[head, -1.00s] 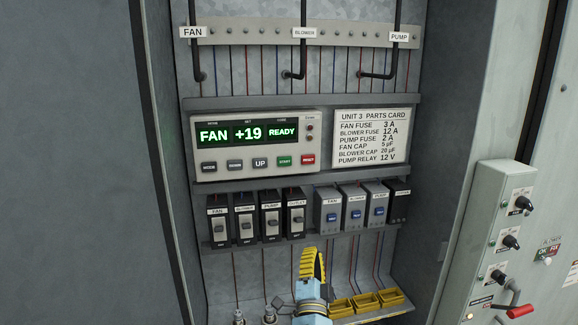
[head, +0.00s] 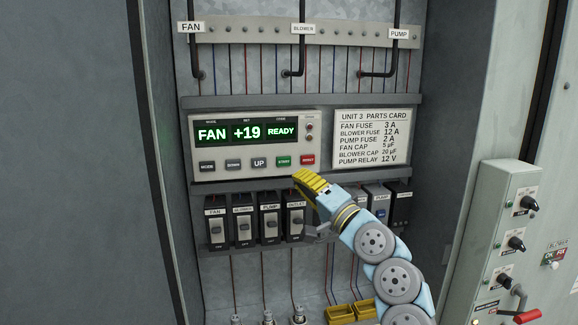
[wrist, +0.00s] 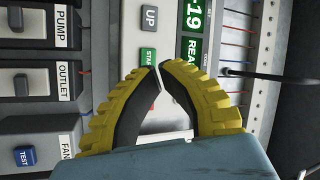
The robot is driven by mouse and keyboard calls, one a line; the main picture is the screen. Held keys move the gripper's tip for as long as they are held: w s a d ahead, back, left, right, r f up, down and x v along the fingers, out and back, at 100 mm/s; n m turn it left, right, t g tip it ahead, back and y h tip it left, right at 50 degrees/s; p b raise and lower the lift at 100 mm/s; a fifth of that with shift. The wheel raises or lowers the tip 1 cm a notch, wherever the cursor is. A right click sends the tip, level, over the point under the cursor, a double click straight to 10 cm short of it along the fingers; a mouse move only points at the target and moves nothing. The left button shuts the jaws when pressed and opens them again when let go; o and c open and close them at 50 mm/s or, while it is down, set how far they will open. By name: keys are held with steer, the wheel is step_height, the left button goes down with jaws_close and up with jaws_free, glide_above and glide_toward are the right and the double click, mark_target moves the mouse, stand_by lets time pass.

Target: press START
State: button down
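The green START button (head: 284,161) is on the lower row of the control panel (head: 230,177), between the UP button (head: 260,162) and the red RESET button (head: 308,160). My gripper (head: 298,176) has yellow ribbed fingers and shows just below and right of START in the head view. In the wrist view, the gripper's tips (wrist: 158,69) are drawn together, with nothing held. They lie over the edge of START (wrist: 148,56), hiding part of it. Contact with the button cannot be told.
Below the panel is a row of black switches (head: 243,226) and grey relays with blue buttons (head: 381,213), partly behind my arm. The parts card (head: 372,138) is right of the panel. A knob box (head: 510,240) stands at right.

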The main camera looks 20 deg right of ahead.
mark_target(284, 161)
steer(key=s+a+r+n+g+y, duration=0.1)
steer(key=s+a+r+n+y, duration=0.1)
steer(key=a, duration=0.1)
steer(key=shift+s+a+r+g+y, duration=0.1)
steer(key=shift+s+a+g+y, duration=0.1)
steer(key=shift+g+y, duration=0.2)
steer(key=shift+w, duration=0.1)
steer(key=shift+n, duration=0.3)
steer(key=shift+w+d+b, duration=0.25)
steer(key=shift+w+b, duration=0.1)
steer(key=shift+w, duration=1)
steer(key=shift+w+d+b, duration=0.2)
steer(key=shift+w+b, duration=0.15)
steer(key=shift+w, duration=1)
steer(key=shift+w+d+b, duration=0.25)
steer(key=shift+w+b, duration=0.1)
steer(key=shift+w, duration=1.25)
steer(key=shift+w, duration=0.2)
steer(key=shift+w+d, duration=0.15)
steer(key=shift+w, duration=0.05)
